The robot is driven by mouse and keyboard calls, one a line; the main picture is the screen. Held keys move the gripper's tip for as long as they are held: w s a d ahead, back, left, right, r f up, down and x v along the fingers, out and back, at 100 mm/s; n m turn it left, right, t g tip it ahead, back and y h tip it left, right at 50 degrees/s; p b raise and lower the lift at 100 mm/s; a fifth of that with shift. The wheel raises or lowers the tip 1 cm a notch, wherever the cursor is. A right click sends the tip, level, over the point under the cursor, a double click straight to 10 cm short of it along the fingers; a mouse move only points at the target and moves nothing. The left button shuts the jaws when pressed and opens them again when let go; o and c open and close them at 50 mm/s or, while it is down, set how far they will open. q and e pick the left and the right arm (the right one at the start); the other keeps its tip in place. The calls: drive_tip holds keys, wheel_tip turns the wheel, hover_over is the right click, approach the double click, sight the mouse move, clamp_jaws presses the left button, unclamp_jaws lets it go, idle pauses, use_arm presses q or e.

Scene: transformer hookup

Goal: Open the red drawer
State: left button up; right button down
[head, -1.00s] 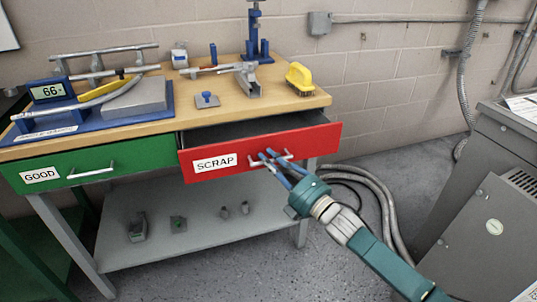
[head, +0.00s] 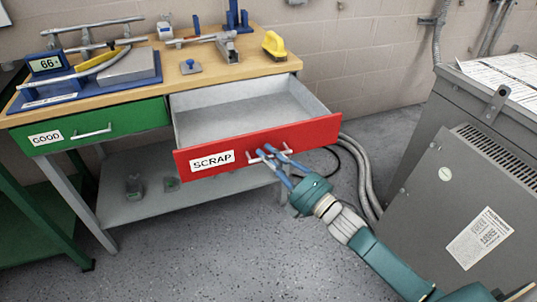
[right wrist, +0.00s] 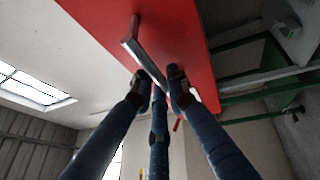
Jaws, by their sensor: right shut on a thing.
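The red drawer (head: 248,146), labelled SCRAP, stands well out from the wooden-topped bench, and its empty grey inside (head: 240,112) shows. Its metal handle (head: 252,160) is on the red front. My right gripper (head: 271,151) is shut on this handle, with its blue fingers around the bar. In the right wrist view the fingers (right wrist: 160,78) close at the silver handle (right wrist: 137,48) below the red front (right wrist: 185,30). My left gripper is not in view.
A green drawer (head: 85,127) labelled GOOD is shut at the left. Tools and a yellow brush (head: 274,45) lie on the bench top (head: 200,78). A grey cabinet (head: 450,150) stands at the right. Grey floor (head: 215,250) is clear in front.

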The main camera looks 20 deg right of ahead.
drive_tip(key=shift+f, duration=0.1)
drive_tip(key=c, duration=1.7)
unclamp_jaws()
drive_tip(key=shift+d, duration=0.1)
drive_tip(key=v, duration=1.2)
